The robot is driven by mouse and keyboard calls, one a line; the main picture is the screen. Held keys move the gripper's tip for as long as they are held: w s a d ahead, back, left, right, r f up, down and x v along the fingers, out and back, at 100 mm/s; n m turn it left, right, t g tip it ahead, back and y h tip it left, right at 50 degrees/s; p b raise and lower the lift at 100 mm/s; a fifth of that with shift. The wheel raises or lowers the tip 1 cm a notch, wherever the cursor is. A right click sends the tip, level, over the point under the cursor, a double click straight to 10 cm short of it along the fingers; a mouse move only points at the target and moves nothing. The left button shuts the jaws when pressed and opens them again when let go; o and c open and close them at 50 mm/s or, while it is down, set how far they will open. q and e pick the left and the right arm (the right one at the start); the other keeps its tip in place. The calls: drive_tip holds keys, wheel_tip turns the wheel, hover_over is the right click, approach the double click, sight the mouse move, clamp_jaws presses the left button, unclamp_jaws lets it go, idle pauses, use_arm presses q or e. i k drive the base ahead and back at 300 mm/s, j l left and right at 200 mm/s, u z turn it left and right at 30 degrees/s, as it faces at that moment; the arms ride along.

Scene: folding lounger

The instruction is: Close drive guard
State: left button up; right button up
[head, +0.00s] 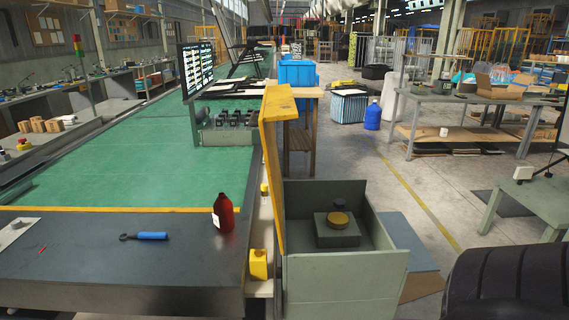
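The drive guard (273,170) is a yellow panel standing upright, swung open along the left side of a grey-green box (345,278). The box is open at the top. The guard's lower edge is at the box's left wall; the hinge itself cannot be made out. Neither of my grippers is in view.
A conveyor with a green belt (120,165) runs along the left. A red bottle (223,212) and a blue-handled tool (148,236) lie or stand on its dark end plate (90,262). A black ribbed shape (508,285) fills the lower right corner. Floor right of the box is partly clear.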

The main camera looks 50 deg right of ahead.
sight(279, 104)
drive_tip(key=k+z, duration=0.15)
drive_tip(key=z, duration=0.25)
drive_tip(key=k+z, duration=0.15)
drive_tip(key=z, duration=1.6)
drive_tip(key=k+j, duration=0.1)
drive_tip(key=j, duration=1.15)
drive_tip(key=k+j, duration=0.15)
drive_tip(key=j, duration=0.5)
drive_tip(key=l, duration=0.8)
drive_tip(key=i+l, duration=0.1)
drive_tip(key=l, duration=0.2)
drive_tip(key=i+l, duration=0.1)
drive_tip(key=l, duration=0.15)
drive_tip(key=i+l, duration=0.1)
drive_tip(key=l, duration=0.2)
